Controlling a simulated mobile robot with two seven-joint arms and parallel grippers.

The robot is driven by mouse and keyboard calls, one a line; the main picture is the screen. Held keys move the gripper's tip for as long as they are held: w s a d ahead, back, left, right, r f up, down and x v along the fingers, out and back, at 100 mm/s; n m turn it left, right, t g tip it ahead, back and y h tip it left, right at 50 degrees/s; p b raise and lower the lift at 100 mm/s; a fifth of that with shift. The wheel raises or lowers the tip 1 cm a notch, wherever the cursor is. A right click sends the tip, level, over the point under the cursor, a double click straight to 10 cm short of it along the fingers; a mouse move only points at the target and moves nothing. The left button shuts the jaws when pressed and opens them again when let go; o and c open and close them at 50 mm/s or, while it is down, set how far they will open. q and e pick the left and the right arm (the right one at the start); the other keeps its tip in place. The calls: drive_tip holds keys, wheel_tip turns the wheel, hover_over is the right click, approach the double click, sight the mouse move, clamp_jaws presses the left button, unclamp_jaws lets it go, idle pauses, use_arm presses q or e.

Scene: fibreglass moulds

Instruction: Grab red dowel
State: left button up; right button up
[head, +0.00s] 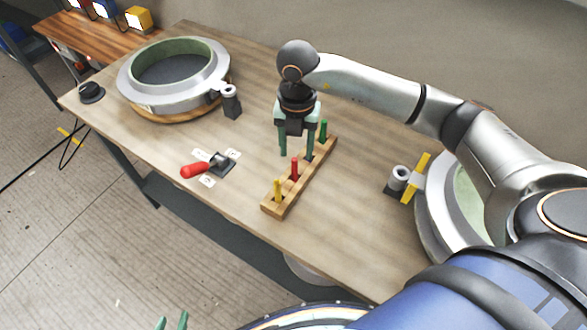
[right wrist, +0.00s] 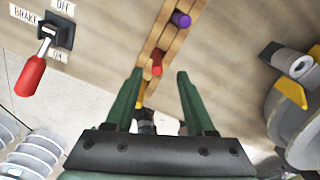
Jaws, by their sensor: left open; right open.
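The red dowel (head: 294,168) stands upright in a wooden rack (head: 314,164) on the table, between a yellow dowel (head: 278,188) and the far end with a green dowel (head: 323,130). My right gripper (head: 296,156) is open and points down above the rack, its fingers apart and empty. In the right wrist view the red dowel (right wrist: 157,63) shows between the spread fingertips (right wrist: 160,73), a little ahead of them. A purple dowel (right wrist: 181,19) stands beyond it. My left gripper (head: 172,322) is open at the bottom edge, with only its fingertips visible.
A red-handled lever (head: 195,170) with labels is left of the rack. A round mould (head: 175,75) sits at the back left, with a clamp (head: 231,101) beside it. A yellow-handled clamp (head: 408,178) and another mould (head: 440,215) are on the right. The table between is clear.

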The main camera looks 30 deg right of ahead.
sight(294, 159)
drive_tip(key=f, duration=0.3)
drive_tip(key=f+p, duration=0.1)
drive_tip(key=f, duration=0.1)
drive_tip(key=shift+w+a+f, duration=0.1)
drive_tip(key=shift+a+f, duration=0.1)
drive_tip(key=shift+f, duration=0.2)
clamp_jaws()
